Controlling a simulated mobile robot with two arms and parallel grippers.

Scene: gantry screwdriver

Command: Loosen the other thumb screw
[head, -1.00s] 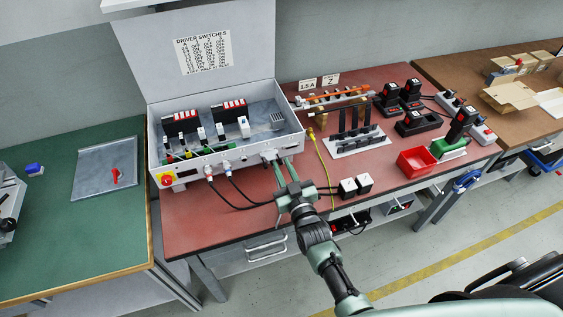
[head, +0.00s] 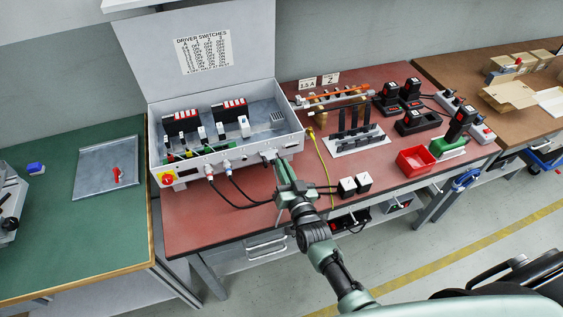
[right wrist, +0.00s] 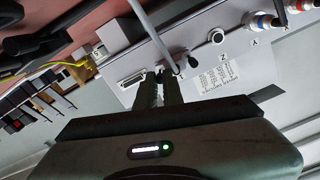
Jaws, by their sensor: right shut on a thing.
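The grey control box (head: 235,170) stands open at the back left of the red bench. My right gripper (head: 270,157) is at the right part of its front panel. In the right wrist view, the gripper (right wrist: 160,77) is shut on a small dark piece at the panel, taken to be the thumb screw; the fingertips mostly hide it. A grey cable (right wrist: 153,33) with a plug end runs close beside the fingertips. A D-shaped socket (right wrist: 131,79) shows to their left. The other thumb screw cannot be made out. My left gripper is out of view.
Two plugs with black cables (head: 228,170) sit in the panel left of the gripper. A yellow cable (head: 325,170) hangs to the right.

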